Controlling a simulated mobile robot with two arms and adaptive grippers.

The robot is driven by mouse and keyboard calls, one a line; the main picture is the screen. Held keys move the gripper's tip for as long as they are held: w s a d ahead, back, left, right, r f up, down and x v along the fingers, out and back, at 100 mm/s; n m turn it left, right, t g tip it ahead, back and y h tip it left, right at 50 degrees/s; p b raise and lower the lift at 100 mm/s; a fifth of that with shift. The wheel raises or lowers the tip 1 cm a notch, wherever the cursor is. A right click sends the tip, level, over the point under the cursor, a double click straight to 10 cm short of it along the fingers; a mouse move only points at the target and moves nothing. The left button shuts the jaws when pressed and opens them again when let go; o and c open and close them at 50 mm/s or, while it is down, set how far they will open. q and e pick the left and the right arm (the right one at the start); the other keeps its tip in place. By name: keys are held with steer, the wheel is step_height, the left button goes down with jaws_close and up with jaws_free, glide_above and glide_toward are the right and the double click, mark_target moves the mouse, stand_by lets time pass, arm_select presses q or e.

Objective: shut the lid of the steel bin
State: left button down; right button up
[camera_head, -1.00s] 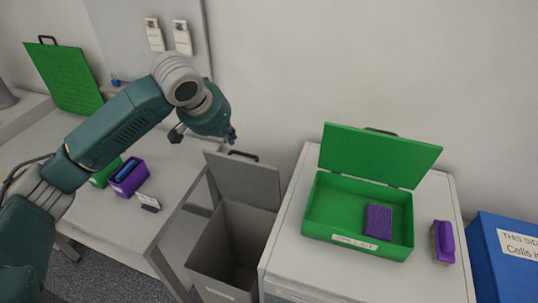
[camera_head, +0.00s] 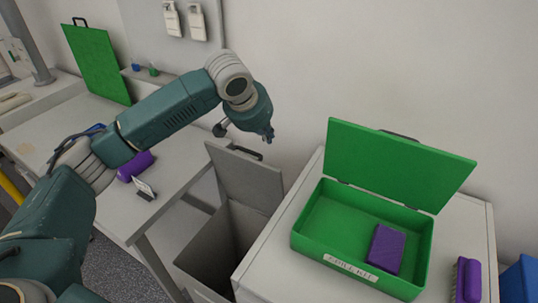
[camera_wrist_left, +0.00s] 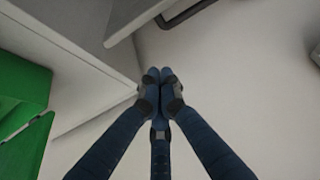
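The grey steel bin (camera_head: 210,248) stands between the left bench and the white cabinet in the head view. Its lid (camera_head: 246,180) stands open, tilted up toward the wall, with a dark handle (camera_head: 245,152) on its upper edge. My left gripper (camera_head: 268,135) is just above and to the right of the handle, apparently apart from the lid. In the left wrist view its blue fingertips (camera_wrist_left: 160,75) meet with nothing between them. A grey panel and dark handle (camera_wrist_left: 185,12), likely the lid's, show at the top there. My right gripper is not in view.
An open green box (camera_head: 310,245) with a purple block (camera_head: 386,248) sits on the white cabinet (camera_head: 262,268), beside a purple brush (camera_head: 467,280). A blue box (camera_head: 520,285) stands at far right. The wall is close behind the lid.

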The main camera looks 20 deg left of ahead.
arm_select(q)
steer(key=f+p, duration=0.2)
steer(key=f, duration=0.1)
steer(key=f+p, duration=0.2)
steer(key=f, duration=0.1)
steer(key=shift+a+f, duration=0.2)
steer(key=shift+f, duration=0.15)
steer(key=shift+s, duration=0.3)
steer(key=shift+f, duration=0.1)
steer(key=shift+w+f, duration=0.1)
steer(key=shift+w, duration=0.1)
